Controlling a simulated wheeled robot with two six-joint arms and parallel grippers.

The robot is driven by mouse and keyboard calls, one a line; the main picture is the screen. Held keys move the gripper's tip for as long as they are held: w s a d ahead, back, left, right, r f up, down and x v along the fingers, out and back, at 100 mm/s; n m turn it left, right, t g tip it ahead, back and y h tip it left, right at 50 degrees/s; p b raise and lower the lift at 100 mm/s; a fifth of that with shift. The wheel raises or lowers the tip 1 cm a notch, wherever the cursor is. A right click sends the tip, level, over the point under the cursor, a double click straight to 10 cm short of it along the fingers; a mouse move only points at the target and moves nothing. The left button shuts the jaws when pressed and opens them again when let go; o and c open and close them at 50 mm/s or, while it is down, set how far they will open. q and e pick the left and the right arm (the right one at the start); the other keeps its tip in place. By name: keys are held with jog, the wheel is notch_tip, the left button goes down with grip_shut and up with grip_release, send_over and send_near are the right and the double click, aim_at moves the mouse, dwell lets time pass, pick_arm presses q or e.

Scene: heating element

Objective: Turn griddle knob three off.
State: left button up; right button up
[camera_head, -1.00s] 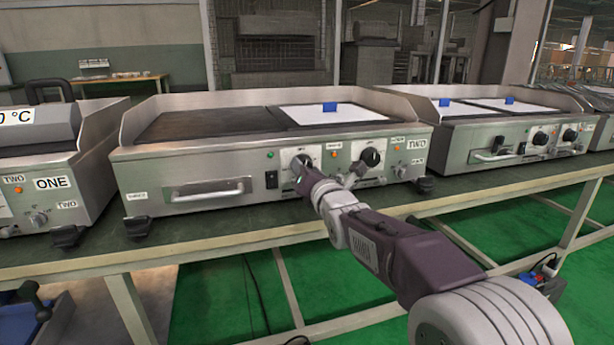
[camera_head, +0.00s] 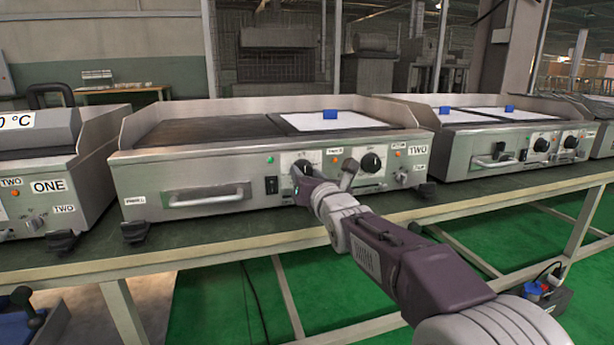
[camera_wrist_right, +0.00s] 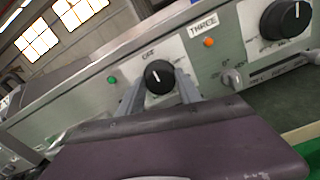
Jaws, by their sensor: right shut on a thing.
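My right gripper (camera_wrist_right: 160,92) reaches the front panel of the middle griddle (camera_head: 180,160) and is shut on its left black knob (camera_wrist_right: 158,76), one finger on each side. The knob's white mark points about at the OFF print above it. The THREE label (camera_wrist_right: 203,24) is to the right of this knob, above an orange light (camera_wrist_right: 208,42). In the head view my right gripper (camera_head: 306,172) hides part of the knob. My left gripper is not in view.
A second black knob (camera_head: 371,163) and a small lever (camera_head: 402,174) are on the same panel, to the right. A green light (camera_wrist_right: 112,79) is to the left. Another griddle (camera_head: 480,140) stands right, and appliance ONE (camera_head: 45,170) left, on the bench (camera_head: 200,237).

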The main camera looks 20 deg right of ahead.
jog(key=o, duration=1.4)
jog(key=shift+c, duration=0.2)
jog(key=shift+s, duration=0.1)
jog(key=shift+s+r, duration=0.1)
jog(key=shift+s, duration=0.25)
jog(key=s+p, duration=0.3)
jog(key=s, duration=0.5)
jog(key=shift+d, duration=0.15)
jog(key=shift+s, duration=0.1)
